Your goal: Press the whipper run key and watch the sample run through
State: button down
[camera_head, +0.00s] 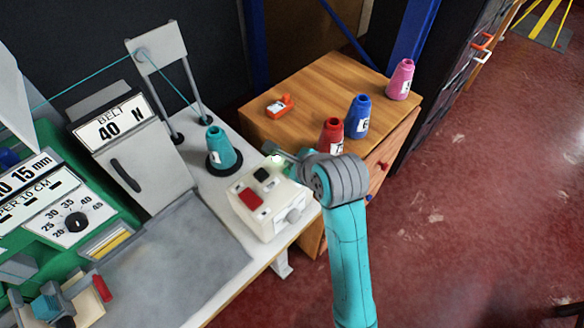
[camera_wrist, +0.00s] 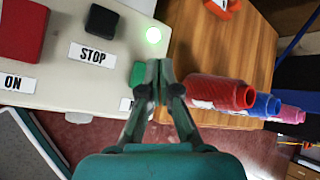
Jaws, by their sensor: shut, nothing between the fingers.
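The cream control box (camera_head: 268,222) stands on the bench, left of my arm in the head view. In the wrist view its top (camera_wrist: 75,75) carries a red key (camera_wrist: 20,30) marked ON, a black key (camera_wrist: 101,20) marked STOP and a green key (camera_wrist: 137,74). The green key's label is mostly hidden behind a finger. A round green lamp (camera_wrist: 153,35) is lit. My gripper (camera_wrist: 158,72) is shut and empty, its tips right beside or over the green key; I cannot tell whether they touch it. The sample is not clearly made out.
A teal thread cone (camera_head: 221,149) stands on the bench behind the box, its thread running to a grey guide frame (camera_head: 160,55). Red (camera_head: 332,133), blue (camera_head: 358,115) and pink (camera_head: 400,80) cones and an orange tool (camera_head: 280,105) stand on the wooden cabinet (camera_head: 310,88). Machine panels fill the left.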

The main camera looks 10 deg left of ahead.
jog(key=shift+f, duration=0.4)
